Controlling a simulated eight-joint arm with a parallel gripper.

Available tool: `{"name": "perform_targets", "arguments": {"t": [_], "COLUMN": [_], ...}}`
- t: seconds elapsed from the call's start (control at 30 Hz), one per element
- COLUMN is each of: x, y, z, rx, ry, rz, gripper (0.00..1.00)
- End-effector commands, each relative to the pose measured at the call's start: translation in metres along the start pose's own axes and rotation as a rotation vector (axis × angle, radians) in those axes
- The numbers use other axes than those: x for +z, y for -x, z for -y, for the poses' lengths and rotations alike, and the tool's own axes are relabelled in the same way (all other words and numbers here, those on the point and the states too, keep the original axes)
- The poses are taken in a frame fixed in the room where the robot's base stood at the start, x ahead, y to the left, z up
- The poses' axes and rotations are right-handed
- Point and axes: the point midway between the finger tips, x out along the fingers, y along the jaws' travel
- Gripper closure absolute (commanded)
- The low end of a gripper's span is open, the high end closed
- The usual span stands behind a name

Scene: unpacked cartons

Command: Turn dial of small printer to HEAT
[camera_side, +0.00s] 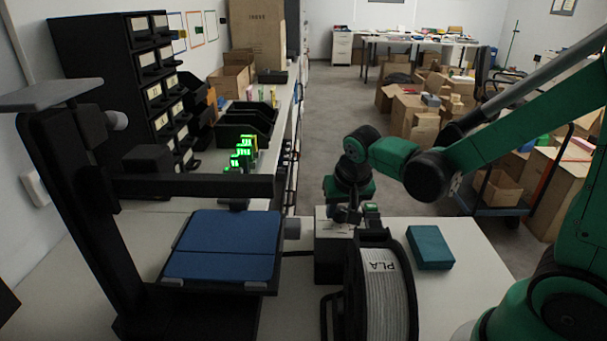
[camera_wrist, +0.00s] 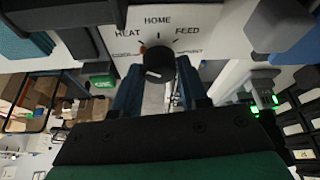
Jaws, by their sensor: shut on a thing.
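The small printer (camera_side: 75,200) has a black frame and a blue bed (camera_side: 225,245), on the left of the side view. Its control box (camera_side: 330,265) stands right of the bed. In the wrist view, a pale panel (camera_wrist: 215,20) carries a black dial (camera_wrist: 157,60) below the words HEAT, HOME and FEED. A small orange mark shows at the dial's upper left, on the HEAT side. My gripper (camera_wrist: 160,78) is shut on the dial, a finger on each side. In the side view my gripper (camera_side: 347,214) is at the box's top; the dial is hidden there.
A PLA filament spool (camera_side: 382,295) stands close in front of the control box. A blue box (camera_side: 430,247) lies right of it on the white table (camera_side: 465,275). Black bins (camera_side: 243,125) and green-lit displays (camera_side: 243,150) stand behind the printer. A green button (camera_wrist: 102,82) is left of my fingers.

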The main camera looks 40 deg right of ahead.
Motion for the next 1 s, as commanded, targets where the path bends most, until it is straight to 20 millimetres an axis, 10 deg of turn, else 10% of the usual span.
{"name": "perform_targets", "arguments": {"t": [0.87, 0.9, 1.0], "x": [-0.0001, -0.0001, -0.0001], "y": [0.0000, 0.0000, 0.0000], "z": [0.0009, 0.0009, 0.0009], "rx": [0.067, 0.067, 0.067], "ry": [-0.161, -0.161, -0.161], "rz": [0.001, 0.001, 0.001], "gripper": [1.00, 0.56, 0.30]}}
